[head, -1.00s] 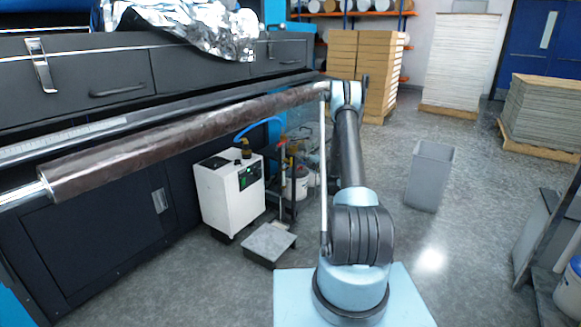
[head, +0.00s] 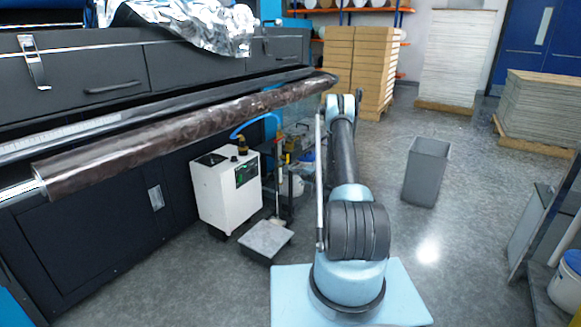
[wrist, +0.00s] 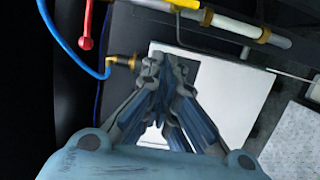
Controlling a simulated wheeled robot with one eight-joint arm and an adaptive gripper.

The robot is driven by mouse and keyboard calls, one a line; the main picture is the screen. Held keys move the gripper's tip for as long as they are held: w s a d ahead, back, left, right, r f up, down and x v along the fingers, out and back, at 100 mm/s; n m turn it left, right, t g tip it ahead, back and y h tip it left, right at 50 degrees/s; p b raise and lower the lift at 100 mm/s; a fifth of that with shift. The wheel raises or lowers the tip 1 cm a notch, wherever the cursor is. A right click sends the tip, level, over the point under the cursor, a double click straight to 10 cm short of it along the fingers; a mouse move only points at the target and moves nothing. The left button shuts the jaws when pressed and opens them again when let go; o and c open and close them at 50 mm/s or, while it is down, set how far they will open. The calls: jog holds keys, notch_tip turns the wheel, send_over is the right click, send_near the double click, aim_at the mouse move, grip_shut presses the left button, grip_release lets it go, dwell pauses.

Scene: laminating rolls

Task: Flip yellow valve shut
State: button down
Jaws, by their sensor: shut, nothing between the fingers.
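In the wrist view a yellow valve handle (wrist: 188,5) shows at the top edge, partly cut off, against a pale pipe (wrist: 232,23). Whether it lies along the pipe or stands across it is hard to tell. A red lever (wrist: 86,42) hangs to its left, pointing down in the picture. My gripper (wrist: 165,63) is shut and empty, with its fingertips below the yellow handle in the picture and apart from it. In the head view my gripper is hidden beyond my arm, and the valve cannot be made out clearly.
A blue hose (wrist: 62,40) runs to a brass fitting (wrist: 122,62) beside my fingertips. The white unit (head: 229,190) stands under the long dark roller (head: 190,128). A grey platform (head: 266,240) sits before it. A grey bin (head: 426,172) stands right; floor between is clear.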

aim_at(287, 158)
jog(key=shift+w+a, duration=0.6)
jog(key=shift+w, duration=1.15)
jog(key=shift+w+a, duration=0.6)
jog(key=shift+w, duration=1.15)
jog(key=shift+w+a, duration=0.6)
jog(key=shift+w, duration=1.15)
jog(key=shift+d+r, duration=0.1)
jog(key=shift+d, duration=0.1)
jog(key=shift+a+r+m, duration=0.1)
jog(key=shift+a+m, duration=0.05)
jog(key=shift+m, duration=0.35)
jog(key=shift+w+r+m, duration=0.1)
jog(key=shift+m, duration=0.2)
